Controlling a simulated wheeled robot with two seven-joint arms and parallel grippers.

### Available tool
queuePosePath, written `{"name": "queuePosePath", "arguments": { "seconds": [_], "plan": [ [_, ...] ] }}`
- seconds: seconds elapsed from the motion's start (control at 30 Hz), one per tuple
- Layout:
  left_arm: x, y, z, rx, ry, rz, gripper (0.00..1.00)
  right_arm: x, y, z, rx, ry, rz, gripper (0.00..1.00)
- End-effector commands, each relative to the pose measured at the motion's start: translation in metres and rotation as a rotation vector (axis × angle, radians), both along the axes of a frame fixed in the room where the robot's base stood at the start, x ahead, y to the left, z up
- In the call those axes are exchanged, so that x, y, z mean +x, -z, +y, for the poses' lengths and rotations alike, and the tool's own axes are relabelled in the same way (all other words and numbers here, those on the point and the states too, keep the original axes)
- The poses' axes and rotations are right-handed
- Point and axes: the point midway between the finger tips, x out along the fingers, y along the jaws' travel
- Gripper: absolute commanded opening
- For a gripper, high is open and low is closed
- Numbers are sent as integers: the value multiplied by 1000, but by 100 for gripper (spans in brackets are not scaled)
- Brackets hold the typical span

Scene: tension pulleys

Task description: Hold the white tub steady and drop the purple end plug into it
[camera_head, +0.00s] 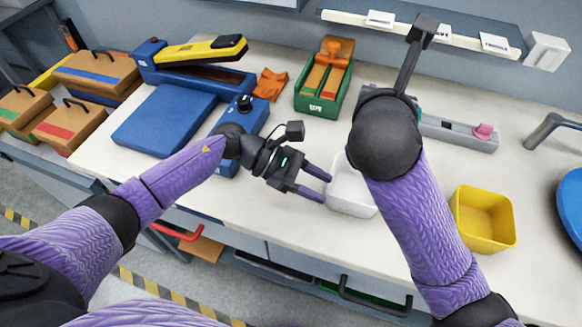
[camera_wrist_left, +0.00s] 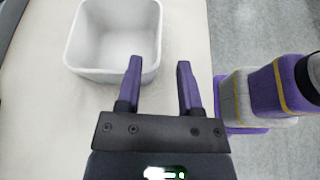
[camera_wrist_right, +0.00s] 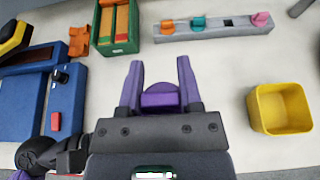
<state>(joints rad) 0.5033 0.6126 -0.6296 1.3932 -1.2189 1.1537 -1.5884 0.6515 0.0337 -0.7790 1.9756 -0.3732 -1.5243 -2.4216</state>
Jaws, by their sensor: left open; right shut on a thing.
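The white tub (camera_head: 352,207) stands upright and looks empty on the bench, partly hidden by my right arm in the head view. It also shows at the top left of the left wrist view (camera_wrist_left: 98,75). My left gripper (camera_head: 325,187) is open, its fingertips close to the tub's left side; I cannot tell whether they touch it. In the right wrist view my right gripper (camera_wrist_right: 160,65) is shut on the purple end plug (camera_wrist_right: 160,100), low between its fingers. My right arm hides this gripper and plug in the head view.
A yellow tub (camera_head: 484,222) stands right of my right arm. A grey rack (camera_wrist_right: 213,32) holding orange, teal and pink plugs lies behind. A green box (camera_head: 322,88) and a blue machine (camera_head: 166,115) stand further left. Bare bench surrounds the white tub.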

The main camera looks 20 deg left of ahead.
Motion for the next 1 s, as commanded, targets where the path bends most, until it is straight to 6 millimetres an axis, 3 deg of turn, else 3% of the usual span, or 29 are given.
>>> {"name": "queuePosePath", "arguments": {
  "seconds": [0.1, 0.23, 0.6, 0.83, 1.0],
  "plan": [
    [1, 10, -26, -4, 1, 0, 47, 0, 0, 0, 0, 0, 0, 0],
    [2, 18, -46, -3, -2, 2, 47, 0, 0, 0, 0, 0, 0, 0],
    [3, 23, -55, 0, -5, 1, 47, 0, 0, 0, 0, 0, 0, 0],
    [3, 23, -55, 0, -5, 2, 0, 0, 0, 0, 0, 0, 0, 0],
    [3, 23, -55, 0, -5, 2, 0, 0, 0, 0, 0, 0, 0, 0]
  ]
}}
